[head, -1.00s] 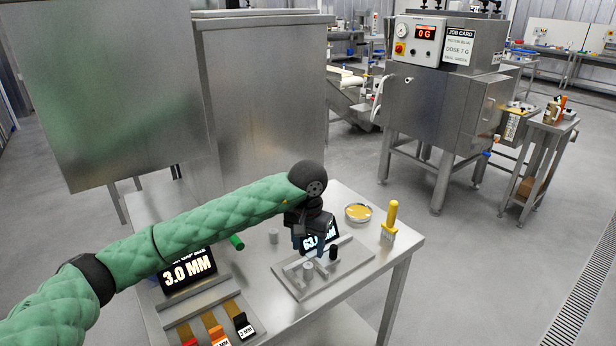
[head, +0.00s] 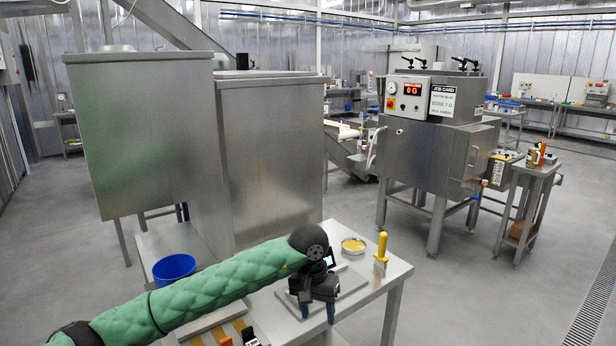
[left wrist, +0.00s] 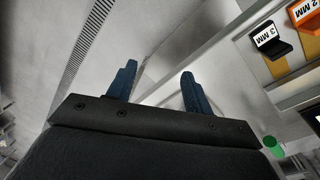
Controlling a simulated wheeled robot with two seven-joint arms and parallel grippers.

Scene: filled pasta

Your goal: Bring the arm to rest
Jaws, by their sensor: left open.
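My left arm, in a green quilted sleeve, reaches in from the lower left of the head view. Its left gripper (head: 318,310) hangs fingers down over the front part of the steel table (head: 375,287). In the left wrist view the two blue fingers (left wrist: 155,85) stand apart with nothing between them. The gripper is open and empty. It hides part of a metal plate fixture (head: 347,284) on the table. My right gripper is not in view.
A yellow-handled brush (head: 381,247) and a round dish of yellow stuff (head: 353,246) stand on the table behind the gripper. A blue bucket (head: 174,268) is at left. A steel machine (head: 432,150) stands behind. Labelled blocks, one a black 3 MM block (left wrist: 271,39), lie beside the gripper.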

